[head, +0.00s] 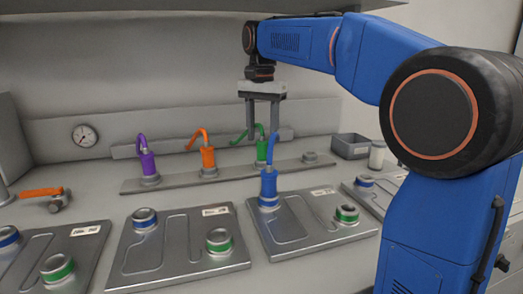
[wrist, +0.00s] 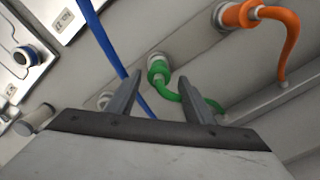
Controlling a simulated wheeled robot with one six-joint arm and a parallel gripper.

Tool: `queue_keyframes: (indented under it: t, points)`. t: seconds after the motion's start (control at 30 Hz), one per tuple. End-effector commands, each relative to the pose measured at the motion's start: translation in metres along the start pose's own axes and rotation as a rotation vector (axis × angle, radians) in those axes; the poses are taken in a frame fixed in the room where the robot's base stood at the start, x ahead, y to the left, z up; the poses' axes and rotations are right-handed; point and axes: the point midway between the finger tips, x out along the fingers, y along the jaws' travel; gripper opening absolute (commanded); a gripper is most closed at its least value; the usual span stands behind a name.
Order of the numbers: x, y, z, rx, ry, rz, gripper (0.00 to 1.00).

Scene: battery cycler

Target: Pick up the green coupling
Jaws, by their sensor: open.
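The green coupling (head: 262,150) stands upright on the rail at the back, with its green hose curving up behind it. It also shows in the wrist view (wrist: 158,70), just past my fingertips and between their lines. My gripper (head: 263,138) points down above and around the green hose, its fingers apart and empty. In the wrist view its two fingers (wrist: 160,80) are spread, and the green hose passes close to the right finger. I cannot tell whether the hose touches that finger.
A blue coupling (head: 268,188) with its hose stands on a plate in front of the green one, close by. Orange (head: 208,157) and purple (head: 148,163) couplings stand left on the rail (head: 235,171). A grey bin (head: 350,146) and a pale cup (head: 377,155) are at right.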

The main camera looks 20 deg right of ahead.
Motion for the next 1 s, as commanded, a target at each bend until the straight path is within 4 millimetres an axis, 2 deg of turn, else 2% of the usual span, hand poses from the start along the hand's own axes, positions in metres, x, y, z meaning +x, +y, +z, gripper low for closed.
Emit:
queue_keyframes:
  t: [0.2,0.3,0.6,0.8,1.0]
  points:
    - [0.03,0.002,0.002,0.0,-0.001,0.002,0.47]
    - [0.039,0.002,0.002,0.0,-0.002,0.002,0.47]
    - [0.043,0.001,0.002,0.0,0.0,0.0,0.47]
    - [0.042,0.001,0.002,0.0,0.0,0.0,0.03]
    - [0.042,0.001,0.002,0.0,0.0,0.0,0.03]
